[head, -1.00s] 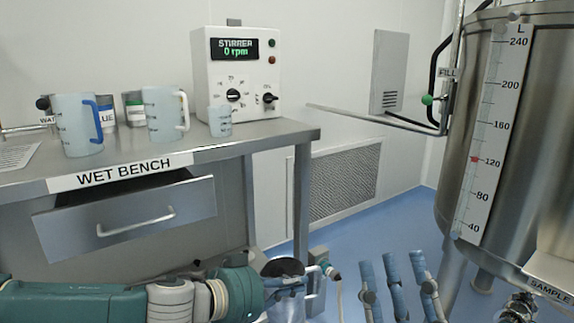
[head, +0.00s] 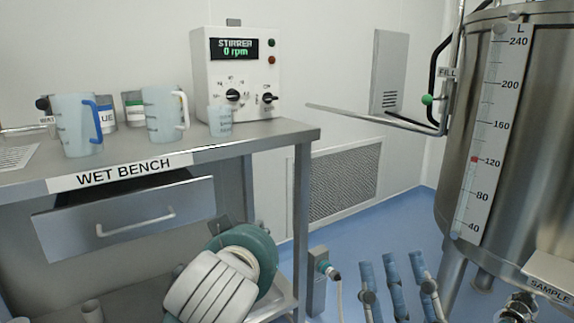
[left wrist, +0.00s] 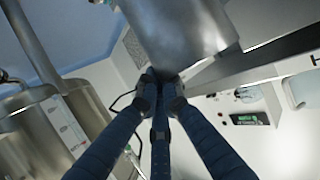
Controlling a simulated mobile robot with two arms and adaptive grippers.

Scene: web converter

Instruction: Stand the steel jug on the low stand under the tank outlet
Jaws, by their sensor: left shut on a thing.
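In the left wrist view the fingers of my left gripper (left wrist: 162,92) are shut on the steel jug (left wrist: 180,32), a shiny grey metal body beyond the fingertips. In the head view the jug and the left gripper do not show; only my left arm shows at the bottom. My right gripper (head: 397,285) shows at the bottom of the head view, its blue fingers spread apart with nothing between them. The steel tank (head: 470,120) stands at the right, with a valve (head: 520,305) by the SAMPLE label at its lower edge. I cannot make out the low stand.
The wet bench (head: 240,146) at the left bears plastic jugs (head: 75,125), a beaker (head: 220,121) and the stirrer box (head: 225,65). Its drawer (head: 130,215) sticks out. A thin metal arm (head: 370,117) reaches from the tank.

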